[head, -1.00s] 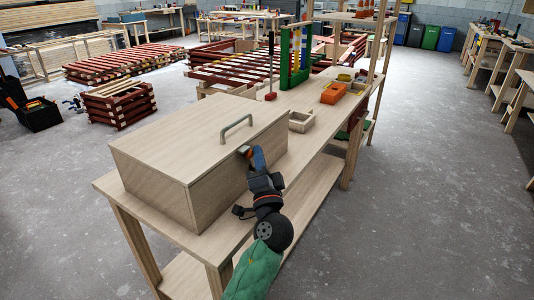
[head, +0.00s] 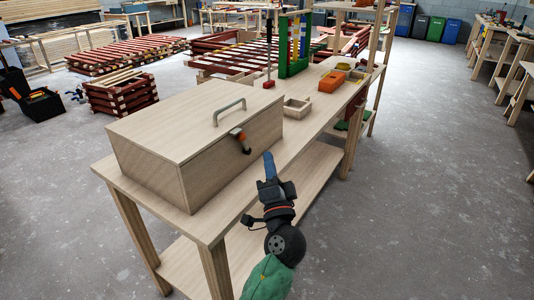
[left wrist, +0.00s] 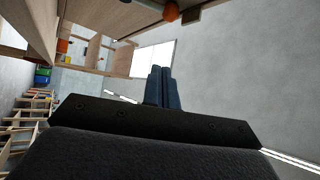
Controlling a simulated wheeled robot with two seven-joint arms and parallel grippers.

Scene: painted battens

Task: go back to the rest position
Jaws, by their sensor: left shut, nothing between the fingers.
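My left gripper (head: 269,166) is shut and empty, held out in front of the long side of a wooden box, clear of it. Its blue fingers (left wrist: 162,88) are pressed together in the left wrist view. The box (head: 160,180) stands with its lid down on a wooden workbench (head: 245,193). It has a grey handle (head: 229,111) on top and an orange and dark fitting (head: 240,139) on its front side. An orange part also shows in the left wrist view (left wrist: 171,11). My right gripper is not in view.
An open wooden tray (head: 297,109), an orange block (head: 331,82) and a green frame (head: 293,60) stand farther along the bench. Stacked red and wooden battens (head: 120,93) lie on the floor at the left. The concrete floor (head: 440,190) at the right is clear.

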